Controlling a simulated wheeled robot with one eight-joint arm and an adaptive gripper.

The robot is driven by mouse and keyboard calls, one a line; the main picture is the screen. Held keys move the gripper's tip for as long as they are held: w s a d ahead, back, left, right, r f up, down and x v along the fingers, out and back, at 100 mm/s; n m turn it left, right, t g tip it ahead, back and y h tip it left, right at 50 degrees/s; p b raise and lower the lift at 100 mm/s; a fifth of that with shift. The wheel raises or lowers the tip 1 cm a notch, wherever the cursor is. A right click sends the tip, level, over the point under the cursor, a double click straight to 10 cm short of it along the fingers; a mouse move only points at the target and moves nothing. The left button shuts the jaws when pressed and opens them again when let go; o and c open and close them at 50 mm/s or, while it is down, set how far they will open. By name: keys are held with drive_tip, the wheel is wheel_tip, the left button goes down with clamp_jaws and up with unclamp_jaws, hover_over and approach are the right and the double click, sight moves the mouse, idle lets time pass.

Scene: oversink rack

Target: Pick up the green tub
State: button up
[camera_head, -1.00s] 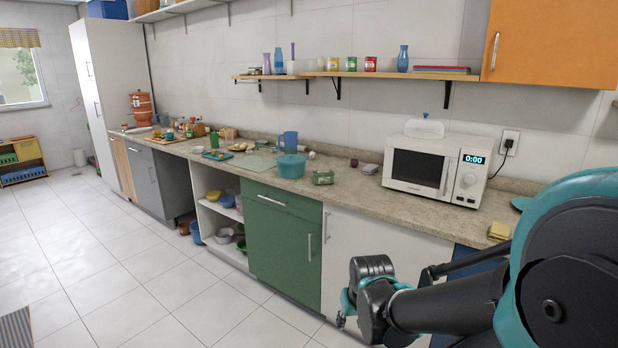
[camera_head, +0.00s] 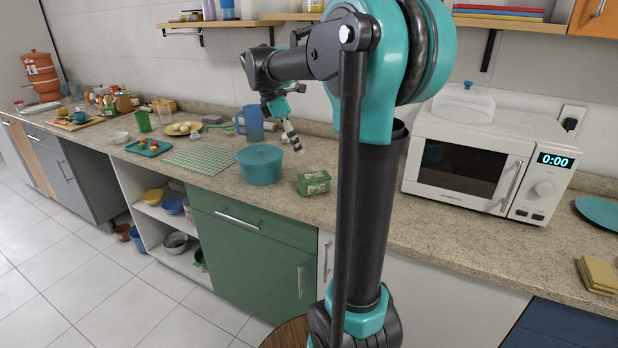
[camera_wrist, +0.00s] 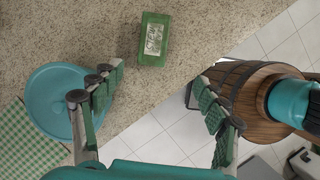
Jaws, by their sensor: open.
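The green tub (camera_head: 313,183) is a small rectangular box with a pale label on top. It sits on the counter near the front edge, just right of the teal pot. In the wrist view the green tub (camera_wrist: 153,39) lies just beyond the fingertips, toward the top, between the two fingers' lines. My gripper (camera_head: 292,140) is above the counter behind the tub, pointing down. In the wrist view my gripper (camera_wrist: 158,76) is open with nothing between its fingers.
The teal pot (camera_head: 260,165) stands close to the tub's left; in the wrist view it (camera_wrist: 58,108) is by the left finger. A blue pitcher (camera_head: 252,124) stands behind. A checkered green cloth (camera_head: 200,158) lies left. The microwave (camera_head: 485,155) is right, with bare counter before it.

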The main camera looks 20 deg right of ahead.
drive_tip(key=w+r, duration=0.1)
approach(313, 176)
drive_tip(key=shift+n, duration=0.4)
drive_tip(key=x, duration=0.5)
drive_tip(key=shift+d+f, duration=0.15)
drive_tip(key=shift+f, duration=0.2)
drive_tip(key=x, duration=0.4)
drive_tip(key=shift+w+d, duration=0.15)
drive_tip(key=shift+d+f, duration=0.15)
drive_tip(key=shift+f, duration=0.35)
drive_tip(key=shift+f, duration=0.25)
drive_tip(key=c, duration=1.6)
drive_tip(key=shift+r, duration=0.1)
